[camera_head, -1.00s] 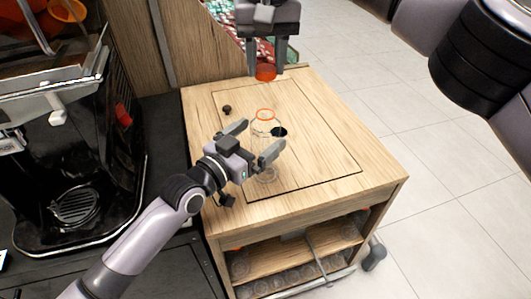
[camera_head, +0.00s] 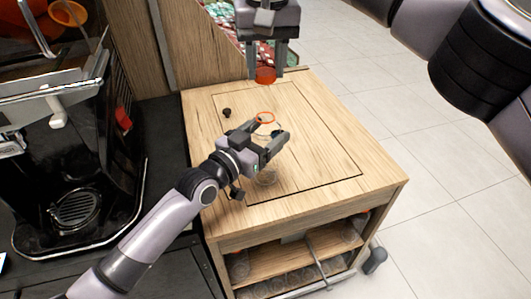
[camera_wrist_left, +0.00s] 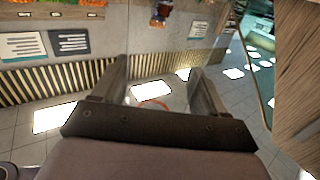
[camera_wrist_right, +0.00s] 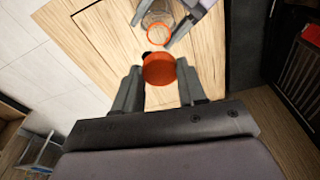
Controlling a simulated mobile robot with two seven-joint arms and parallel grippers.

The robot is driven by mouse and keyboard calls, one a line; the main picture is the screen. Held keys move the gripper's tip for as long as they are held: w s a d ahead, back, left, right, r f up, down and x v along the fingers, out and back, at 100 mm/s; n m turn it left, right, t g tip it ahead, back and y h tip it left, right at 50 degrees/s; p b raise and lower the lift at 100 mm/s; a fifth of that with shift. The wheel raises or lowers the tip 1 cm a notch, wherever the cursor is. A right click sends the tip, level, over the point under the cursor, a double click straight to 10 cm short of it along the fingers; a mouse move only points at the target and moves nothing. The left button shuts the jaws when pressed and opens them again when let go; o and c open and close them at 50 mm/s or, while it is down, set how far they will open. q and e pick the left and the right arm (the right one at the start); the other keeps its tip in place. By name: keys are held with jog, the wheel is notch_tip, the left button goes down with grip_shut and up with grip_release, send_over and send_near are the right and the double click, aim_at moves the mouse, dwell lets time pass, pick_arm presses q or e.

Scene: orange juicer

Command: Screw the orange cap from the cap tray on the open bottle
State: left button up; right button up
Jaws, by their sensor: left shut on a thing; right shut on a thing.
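The clear open bottle (camera_head: 266,178) stands upright on the wooden cart top, with an orange ring at its neck. My left gripper (camera_head: 271,131) is shut on the bottle, with a finger on either side below the neck. In the left wrist view the bottle's ring (camera_wrist_left: 152,103) shows faintly between the fingers. My right gripper (camera_head: 265,74) is shut on the orange cap (camera_head: 265,77), higher up and beyond the bottle in the head view. In the right wrist view the cap (camera_wrist_right: 159,69) is between the fingertips, apart from the bottle mouth (camera_wrist_right: 158,31). The cap tray is not identifiable.
The wooden cart top (camera_head: 335,165) is mostly clear around the bottle. A small dark knob (camera_head: 227,112) sits on it to the left. The cart's lower shelf holds several clear containers. A black juicer machine (camera_head: 75,190) stands at the left.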

send_over(265, 111)
jog(key=shift+s+d+f, duration=0.1)
jog(key=shift+s+f, duration=0.05)
jog(key=shift+f, duration=2.3)
jog(key=shift+f, duration=0.9)
jog(key=shift+f, duration=0.55)
